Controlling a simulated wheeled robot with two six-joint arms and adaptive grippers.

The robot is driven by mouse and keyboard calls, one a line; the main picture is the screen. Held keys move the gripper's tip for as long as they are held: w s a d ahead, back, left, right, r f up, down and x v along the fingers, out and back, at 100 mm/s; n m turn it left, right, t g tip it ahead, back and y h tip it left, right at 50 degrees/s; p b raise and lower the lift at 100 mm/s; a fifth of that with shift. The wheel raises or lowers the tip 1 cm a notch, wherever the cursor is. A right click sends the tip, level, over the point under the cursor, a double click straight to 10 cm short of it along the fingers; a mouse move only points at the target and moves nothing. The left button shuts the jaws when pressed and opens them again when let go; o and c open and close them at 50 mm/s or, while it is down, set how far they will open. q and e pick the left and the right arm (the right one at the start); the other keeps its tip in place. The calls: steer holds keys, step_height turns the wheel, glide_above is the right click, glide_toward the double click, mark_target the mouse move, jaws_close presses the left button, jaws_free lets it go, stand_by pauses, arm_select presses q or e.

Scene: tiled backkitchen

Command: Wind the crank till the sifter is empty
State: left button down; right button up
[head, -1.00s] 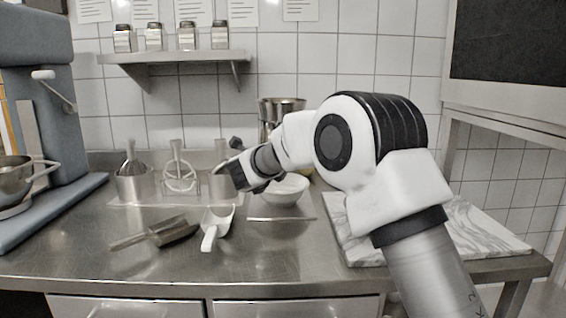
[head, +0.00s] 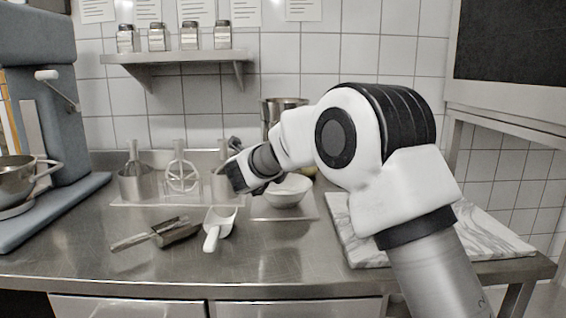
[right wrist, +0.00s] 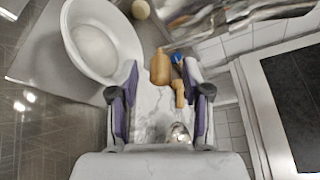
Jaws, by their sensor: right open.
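A metal vessel (head: 284,104), apparently the sifter, stands behind my right arm in the head view, its lower part hidden. A white bowl (head: 288,193) with pale contents sits below it on a tray; the right wrist view shows the bowl (right wrist: 73,52) at upper left with a white mound inside. I cannot make out the crank clearly. My right gripper (right wrist: 161,84) is open, its two fingers apart, with nothing visibly held. Small tan wooden pieces (right wrist: 160,66) and a blue bit (right wrist: 177,58) show beyond the gap between the fingers. My left gripper is not in view.
A white scoop (head: 218,230) and a metal scoop (head: 175,232) lie in front. Whisk tools (head: 183,173) stand behind them. A mixer (head: 40,130) is at the left, a marble slab (head: 490,240) at the right. A shelf (head: 180,57) with jars hangs above.

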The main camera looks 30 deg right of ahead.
steer(key=v, duration=1)
steer(key=shift+a+r, duration=0.1)
